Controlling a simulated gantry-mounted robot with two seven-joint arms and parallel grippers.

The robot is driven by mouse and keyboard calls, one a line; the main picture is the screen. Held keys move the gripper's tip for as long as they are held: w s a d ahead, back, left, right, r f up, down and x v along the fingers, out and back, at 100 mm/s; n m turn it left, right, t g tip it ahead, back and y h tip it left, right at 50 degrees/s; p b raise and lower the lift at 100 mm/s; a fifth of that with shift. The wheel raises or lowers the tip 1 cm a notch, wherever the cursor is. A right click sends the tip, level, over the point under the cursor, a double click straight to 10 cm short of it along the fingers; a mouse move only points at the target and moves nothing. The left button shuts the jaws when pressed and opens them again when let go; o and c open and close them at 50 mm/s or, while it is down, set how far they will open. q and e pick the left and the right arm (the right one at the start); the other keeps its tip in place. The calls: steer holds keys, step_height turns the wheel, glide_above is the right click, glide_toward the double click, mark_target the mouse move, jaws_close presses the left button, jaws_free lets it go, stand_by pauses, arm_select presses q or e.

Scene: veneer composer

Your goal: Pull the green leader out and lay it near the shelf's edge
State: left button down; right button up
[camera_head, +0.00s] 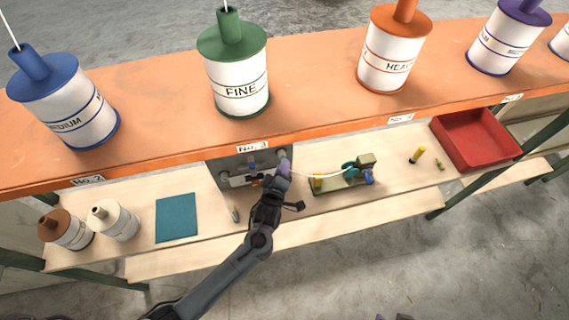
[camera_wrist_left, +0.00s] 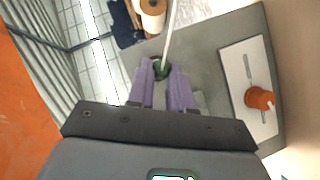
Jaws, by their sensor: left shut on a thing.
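My left gripper (camera_head: 284,168) is at the grey machine on the lower shelf, under the orange shelf's front edge. In the left wrist view its purple fingers (camera_wrist_left: 164,88) are shut on a small dark green piece (camera_wrist_left: 161,68), which looks like the green leader. A white strand (camera_wrist_left: 170,30) runs from that piece. The leader itself is hidden by the gripper in the head view. Purple tips of my right gripper (camera_head: 392,317) barely show at the bottom edge.
Large bottles, one labelled FINE (camera_head: 238,82), stand on the orange shelf (camera_head: 310,108) above. A teal mat (camera_head: 176,218) and two small bottles, one white (camera_head: 120,222), are at left. A red tray (camera_head: 490,150) is at right. The pale front ledge (camera_head: 340,208) has clear room.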

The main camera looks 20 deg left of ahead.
arm_select(q)
steer(key=shift+s+d, duration=0.1)
steer(key=shift+s, duration=0.05)
steer(key=shift+s+d+p, duration=0.5)
steer(key=shift+s+d, duration=0.3)
steer(key=shift+s, duration=0.25)
steer(key=shift+s+d+p, duration=0.45)
steer(key=shift+s+d, duration=0.35)
steer(key=shift+s, duration=0.25)
